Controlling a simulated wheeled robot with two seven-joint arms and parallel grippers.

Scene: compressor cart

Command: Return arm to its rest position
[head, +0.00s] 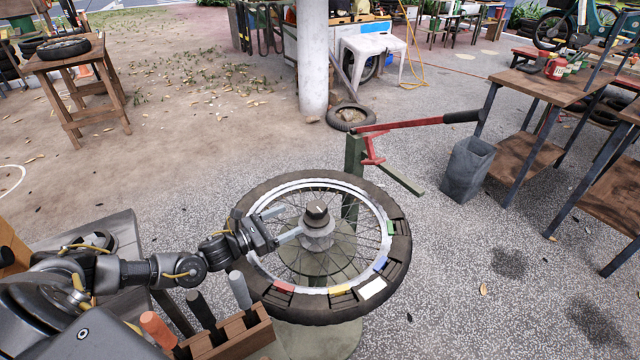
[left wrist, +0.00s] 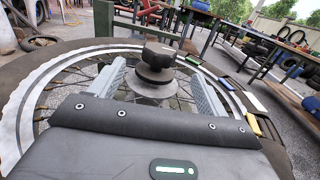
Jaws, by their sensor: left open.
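My left arm comes in from the left in the head view. Its gripper (head: 280,225) is open over the wheel, with its fingers on either side of or just short of the dark knob (head: 317,211) on the hub. In the left wrist view the two grey fingers (left wrist: 158,85) stand apart with the black knob (left wrist: 158,56) between and beyond them; I cannot tell whether they touch it. The spoked wheel with its black tyre (head: 262,200) lies flat on a stand. My right gripper is not in view.
Colored patches and a white one (head: 372,288) sit along the tyre's near right side. A wooden rack (head: 230,338) holds several handled tools close below my left arm. A green post with a red lever (head: 410,123) stands behind the wheel. A grey bin (head: 467,168) and workbench (head: 535,85) stand right.

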